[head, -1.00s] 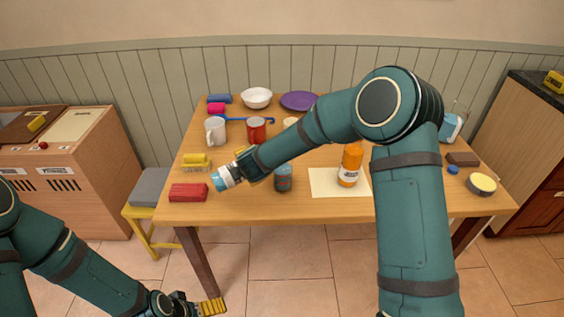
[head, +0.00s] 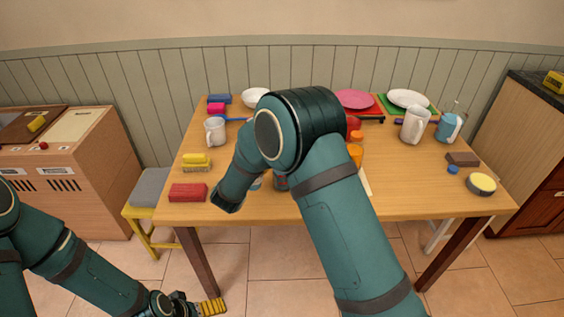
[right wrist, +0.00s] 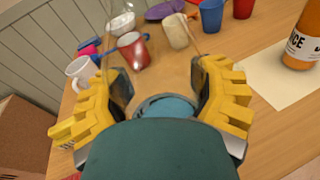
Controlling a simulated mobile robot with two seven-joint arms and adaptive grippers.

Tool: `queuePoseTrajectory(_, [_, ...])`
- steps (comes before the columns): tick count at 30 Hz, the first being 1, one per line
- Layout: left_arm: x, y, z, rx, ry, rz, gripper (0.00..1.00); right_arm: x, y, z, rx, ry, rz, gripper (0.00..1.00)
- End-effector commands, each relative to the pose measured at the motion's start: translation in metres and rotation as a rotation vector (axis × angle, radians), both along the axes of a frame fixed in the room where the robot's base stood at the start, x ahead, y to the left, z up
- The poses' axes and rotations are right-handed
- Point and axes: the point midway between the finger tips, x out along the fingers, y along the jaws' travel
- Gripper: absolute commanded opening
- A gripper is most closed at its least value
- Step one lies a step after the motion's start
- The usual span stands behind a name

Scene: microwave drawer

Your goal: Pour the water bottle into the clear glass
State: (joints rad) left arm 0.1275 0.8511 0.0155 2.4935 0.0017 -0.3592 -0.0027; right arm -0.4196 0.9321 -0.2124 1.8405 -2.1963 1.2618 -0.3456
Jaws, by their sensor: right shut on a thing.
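My right gripper (right wrist: 165,95) is shut on the water bottle (right wrist: 168,106), a see-through body with a blue part close to the palm. In the head view my forearm hides this gripper and most of the bottle; a small pale-blue patch (head: 257,183) shows beside the arm. A clear glass vessel (right wrist: 122,22) stands at the top of the right wrist view, apart from the gripper; I cannot tell for sure that it is the task's glass. My left gripper (head: 205,307) hangs low in front of the table, and its jaw opening is unclear.
A red mug (right wrist: 133,50), a white mug (head: 215,130) and a cream mug (right wrist: 176,32) stand nearby. An orange juice bottle (right wrist: 306,38) stands on pale paper (right wrist: 262,75). A red block (head: 188,192) and yellow item (head: 196,160) lie at the table's left.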

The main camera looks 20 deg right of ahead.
Motion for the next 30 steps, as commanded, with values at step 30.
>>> queuePoseTrajectory(30, [0.000,0.000,0.022,0.000,0.000,0.000,1.00,0.001,-0.002,0.046,-0.079,-0.014,-0.001,0.22])
